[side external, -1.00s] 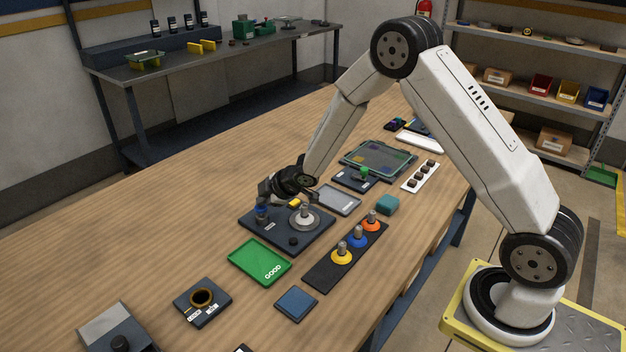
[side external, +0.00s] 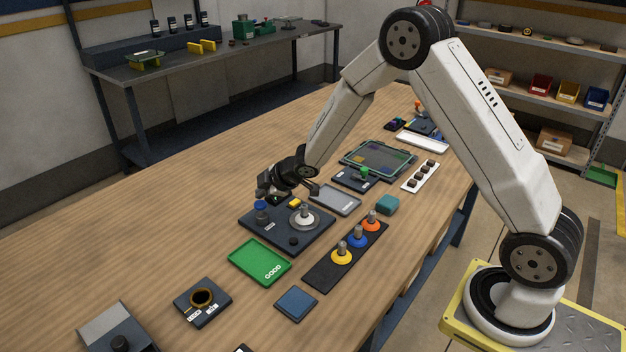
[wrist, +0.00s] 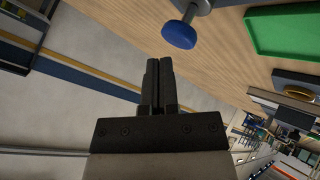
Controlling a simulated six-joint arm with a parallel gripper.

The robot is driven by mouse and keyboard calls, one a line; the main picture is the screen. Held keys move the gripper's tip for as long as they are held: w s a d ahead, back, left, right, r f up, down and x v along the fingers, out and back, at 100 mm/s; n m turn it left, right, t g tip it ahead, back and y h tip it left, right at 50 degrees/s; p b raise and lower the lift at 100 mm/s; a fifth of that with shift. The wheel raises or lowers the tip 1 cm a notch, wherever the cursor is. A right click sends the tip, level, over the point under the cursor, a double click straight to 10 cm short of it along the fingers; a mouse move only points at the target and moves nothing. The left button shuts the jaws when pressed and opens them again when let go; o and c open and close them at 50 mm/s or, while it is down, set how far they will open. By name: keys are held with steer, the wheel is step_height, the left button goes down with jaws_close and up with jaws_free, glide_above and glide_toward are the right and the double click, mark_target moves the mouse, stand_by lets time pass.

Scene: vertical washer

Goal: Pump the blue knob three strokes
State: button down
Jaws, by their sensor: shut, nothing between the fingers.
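The blue knob (side external: 261,206) stands on a grey stem at the far left corner of the dark base plate (side external: 318,243). In the wrist view the blue knob (wrist: 179,35) is a round blue disc, a little ahead and to the right of my fingertips. Whether a finger touches the knob cannot be told, but a small gap seems to show.
The base plate also bears a metal post on a round white disc (side external: 305,222) and a black button (side external: 294,241). A green GOOD tray (side external: 259,262) lies in front. A strip with yellow, blue and orange pegs (side external: 322,276) lies to the right. The table's left side is clear.

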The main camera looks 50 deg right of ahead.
mark_target(264, 204)
steer(key=shift+r, duration=2.5)
steer(key=shift+r, duration=0.1)
stand_by(0.9)
steer(key=shift+r, duration=1.8)
steer(key=shift+f, duration=0.2)
steer(key=shift+f, duration=4.2)
